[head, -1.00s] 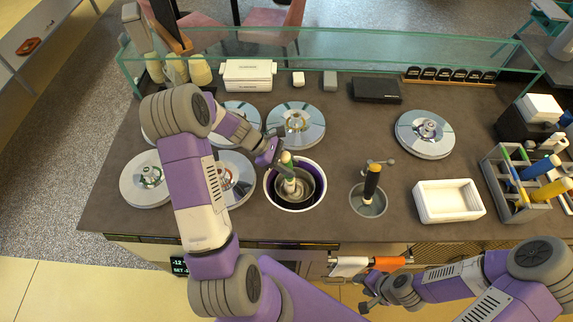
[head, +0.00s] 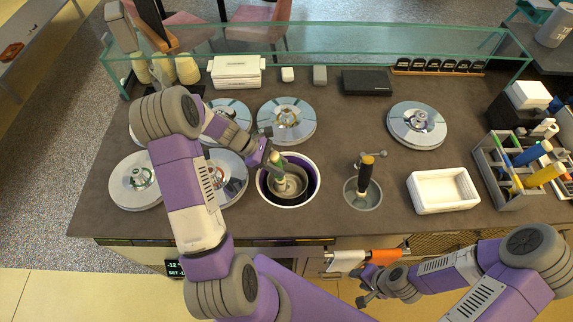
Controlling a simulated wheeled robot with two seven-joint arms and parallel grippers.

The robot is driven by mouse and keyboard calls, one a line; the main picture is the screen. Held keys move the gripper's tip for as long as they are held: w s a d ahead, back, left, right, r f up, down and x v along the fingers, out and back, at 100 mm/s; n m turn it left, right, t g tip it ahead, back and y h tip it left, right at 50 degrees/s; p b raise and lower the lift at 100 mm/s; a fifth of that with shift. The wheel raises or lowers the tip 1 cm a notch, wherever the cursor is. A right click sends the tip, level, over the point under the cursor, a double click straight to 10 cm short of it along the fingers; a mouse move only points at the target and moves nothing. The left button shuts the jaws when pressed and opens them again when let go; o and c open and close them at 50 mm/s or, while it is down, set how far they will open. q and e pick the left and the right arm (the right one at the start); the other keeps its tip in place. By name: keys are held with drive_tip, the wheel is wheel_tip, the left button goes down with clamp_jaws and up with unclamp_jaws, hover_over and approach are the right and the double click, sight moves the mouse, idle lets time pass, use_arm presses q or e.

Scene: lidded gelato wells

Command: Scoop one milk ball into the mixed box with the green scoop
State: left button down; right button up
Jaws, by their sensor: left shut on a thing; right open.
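The green scoop (head: 276,167) stands in the open well (head: 262,197), leaning slightly, with its lower end inside. My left gripper (head: 270,151) is shut on the upper part of its handle. The well has a white rim and a dark purple inner wall. What lies at its bottom is too small to tell. An open white box (head: 444,205) stands to the right on the counter; its inside looks pale, and I cannot tell whether it holds anything. My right gripper (head: 366,288) is open and empty, low in front of the counter.
A yellow-and-black-handled scoop (head: 366,178) stands in a small metal cup (head: 362,200) between the well and the white box. Several silver lids (head: 288,121) surround the well. A grey rack of bottles (head: 495,170) stands at the right. A glass screen (head: 320,45) runs along the back.

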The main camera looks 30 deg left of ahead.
use_arm(q)
drive_tip(key=shift+s+a+r, duration=0.1)
drive_tip(key=shift+a+r, duration=0.1)
drive_tip(key=shift+a, duration=0.2)
drive_tip(key=w+d+r+y+p, duration=0.1)
drive_tip(key=d+r+p, duration=0.1)
drive_tip(key=r+p, duration=0.2)
drive_tip(key=w+d+r+g+y+p, duration=0.1)
drive_tip(key=d+r+y+p, duration=0.1)
drive_tip(key=r, duration=0.7)
drive_tip(key=shift+d+r+p, duration=0.15)
drive_tip(key=shift+d+p, duration=0.7)
drive_tip(key=shift+p, duration=0.4)
